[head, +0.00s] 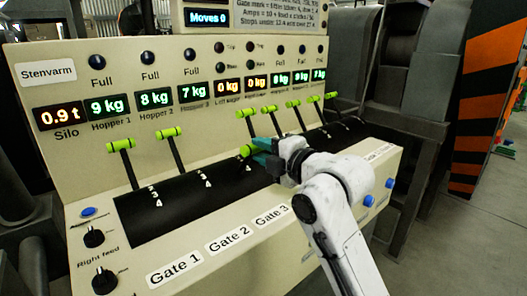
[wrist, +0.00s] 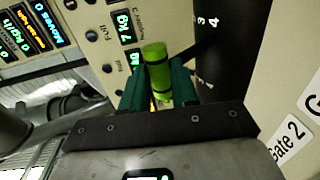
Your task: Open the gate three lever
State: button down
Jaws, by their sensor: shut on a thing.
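The gate three lever has a lime-green handle (head: 246,151), which sits lower on the panel than the two lever handles to its left. My gripper (head: 258,150) is closed around this handle, its teal fingers covering part of it. In the wrist view the green handle (wrist: 155,62) stands between the two teal fingers of my gripper (wrist: 158,88). The lever's shaft is mostly hidden. The Gate 3 label (head: 271,216) is on the panel's front, below the lever.
The gate one lever (head: 121,145) and gate two lever (head: 169,132) stand raised to the left. Several more green-handled levers (head: 292,104) stand close by on the right. A black slotted strip (head: 135,215) with scale numbers runs under the levers. Displays (head: 107,107) line the panel above.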

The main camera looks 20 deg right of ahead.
jog(key=c, duration=1.1)
grip_release()
jog(key=shift+w+a+f, duration=0.15)
jog(key=shift+f, duration=0.2)
jog(key=shift+o, duration=0.9)
jog(key=shift+r, duration=0.1)
jog(key=shift+r, duration=0.1)
jog(key=shift+s+d, duration=0.25)
jog(key=shift+s, duration=0.3)
jog(key=v, duration=0.9)
jog(key=shift+s, duration=0.35)
